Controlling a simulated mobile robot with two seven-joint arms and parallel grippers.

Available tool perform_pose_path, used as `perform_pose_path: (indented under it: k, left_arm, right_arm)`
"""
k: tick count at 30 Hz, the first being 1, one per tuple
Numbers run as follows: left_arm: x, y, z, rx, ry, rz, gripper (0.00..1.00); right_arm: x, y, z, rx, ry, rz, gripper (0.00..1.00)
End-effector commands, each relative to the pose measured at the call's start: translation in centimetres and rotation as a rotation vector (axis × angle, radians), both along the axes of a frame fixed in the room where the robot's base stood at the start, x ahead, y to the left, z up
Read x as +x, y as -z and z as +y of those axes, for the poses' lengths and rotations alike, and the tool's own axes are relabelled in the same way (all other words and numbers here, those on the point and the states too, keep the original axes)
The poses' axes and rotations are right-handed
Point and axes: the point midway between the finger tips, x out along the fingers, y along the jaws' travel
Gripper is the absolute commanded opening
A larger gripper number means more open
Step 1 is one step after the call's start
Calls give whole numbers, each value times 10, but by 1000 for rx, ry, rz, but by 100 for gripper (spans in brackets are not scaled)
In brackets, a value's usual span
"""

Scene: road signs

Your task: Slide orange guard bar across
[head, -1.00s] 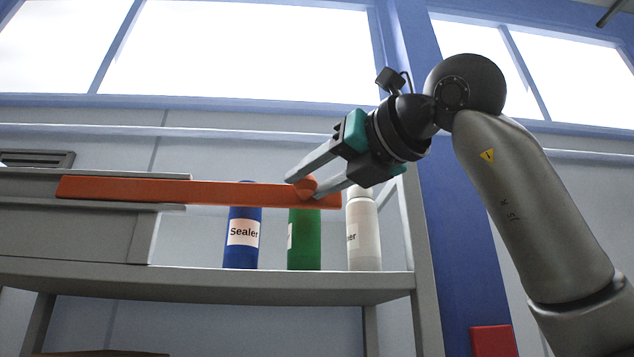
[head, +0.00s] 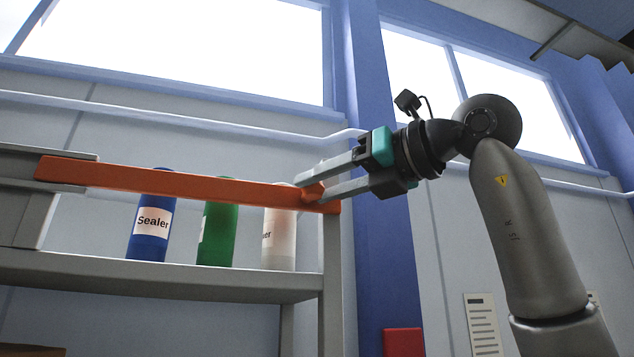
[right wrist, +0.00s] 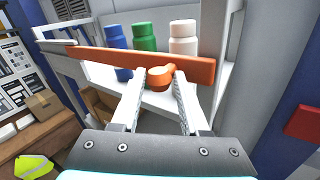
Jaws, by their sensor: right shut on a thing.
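The orange guard bar (head: 190,184) runs across the front of the shelf, its left end over the grey housing and its right end at the right shelf post. My right gripper (head: 312,189) is shut on the bar's round orange knob near its right end. In the right wrist view the bar (right wrist: 110,60) crosses the picture, and the knob (right wrist: 160,77) sits between the two fingers of the gripper (right wrist: 160,85). My left gripper is in neither view.
A blue Sealer bottle (head: 150,228), a green bottle (head: 217,235) and a white bottle (head: 279,239) stand behind the bar on the grey shelf (head: 160,280). A red box (head: 403,342) is at the lower right. A yellow-green item (right wrist: 33,167) lies at lower left.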

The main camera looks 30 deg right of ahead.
Motion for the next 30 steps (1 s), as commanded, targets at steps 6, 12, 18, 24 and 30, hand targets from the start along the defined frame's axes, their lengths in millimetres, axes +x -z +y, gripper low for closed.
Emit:
perform_pose_path:
  k: [6,12,18,24,30]
  left_arm:
    - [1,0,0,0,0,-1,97]
    - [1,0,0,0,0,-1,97]
    - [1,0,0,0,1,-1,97]
    - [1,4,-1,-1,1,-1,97]
    - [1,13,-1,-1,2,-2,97]
  right_arm:
    - [-2,-3,-2,5,3,-10,55]
    - [-1,-2,-2,3,3,-6,56]
    - [-1,-1,-1,2,3,-4,56]
    - [-14,-1,-5,2,3,-7,56]
    - [-55,0,-18,3,3,-10,56]
